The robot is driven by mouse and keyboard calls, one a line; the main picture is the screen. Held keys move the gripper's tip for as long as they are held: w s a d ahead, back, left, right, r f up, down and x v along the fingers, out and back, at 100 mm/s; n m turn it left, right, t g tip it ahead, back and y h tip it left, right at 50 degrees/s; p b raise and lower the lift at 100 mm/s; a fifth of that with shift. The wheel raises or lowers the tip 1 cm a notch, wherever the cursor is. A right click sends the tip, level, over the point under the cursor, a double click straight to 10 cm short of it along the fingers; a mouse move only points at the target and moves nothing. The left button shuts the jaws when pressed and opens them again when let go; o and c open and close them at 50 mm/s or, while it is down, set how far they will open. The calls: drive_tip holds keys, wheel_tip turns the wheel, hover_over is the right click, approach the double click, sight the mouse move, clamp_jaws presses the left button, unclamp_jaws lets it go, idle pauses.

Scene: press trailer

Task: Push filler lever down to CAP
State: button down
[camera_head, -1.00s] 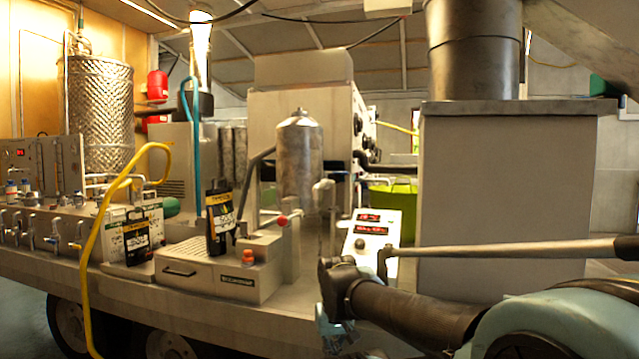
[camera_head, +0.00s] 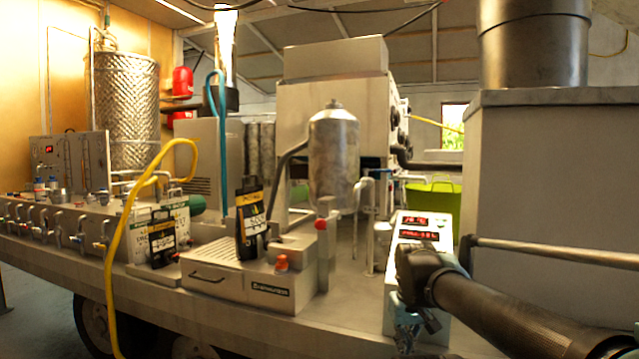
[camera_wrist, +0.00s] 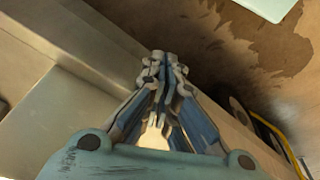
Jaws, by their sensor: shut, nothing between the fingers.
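The filler (camera_head: 240,289) is a low beige unit with a slatted top and a drawer handle, at the front edge of the trailer bench in the head view. A red knob (camera_head: 321,225) tops a short upright at its right end, and an orange-red knob (camera_head: 281,262) sits on its front block. I cannot tell which is the lever, and no CAP mark is readable. My gripper (camera_head: 406,340) hangs to the right of the filler, apart from it, low by the bench's front edge. In the wrist view my gripper (camera_wrist: 163,58) has its fingertips together, holding nothing.
A control box with red displays (camera_head: 418,229) stands behind my wrist. A metal tank (camera_head: 333,160) rises behind the filler. Dark bottles with labels (camera_head: 250,217) stand on and beside it. A yellow hose (camera_head: 112,265) hangs over the front edge at left. A large beige cabinet (camera_head: 560,190) fills the right.

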drive_tip(key=w+a+r+n, duration=0.3)
drive_tip(key=w+r+n, duration=0.55)
drive_tip(key=r, duration=0.45)
wheel_tip(320, 180, up, 25)
drive_tip(key=n+g, duration=0.2)
drive_tip(key=n, duration=2)
hover_over(322, 229)
drive_tip(key=w, duration=0.2)
drive_tip(key=shift+a+f, duration=0.15)
drive_tip(key=shift+f, duration=3.05)
drive_tip(key=shift+a+f, duration=0.1)
drive_tip(key=shift+f, duration=3.1)
drive_tip(key=shift+w+d+f, duration=0.1)
drive_tip(key=shift+w+f, duration=0.15)
drive_tip(key=shift+f, duration=0.9)
drive_tip(key=shift+w+d+f, duration=0.1)
drive_tip(key=shift+w+f, duration=0.15)
drive_tip(key=shift+f, duration=0.9)
drive_tip(key=shift+r, duration=0.15)
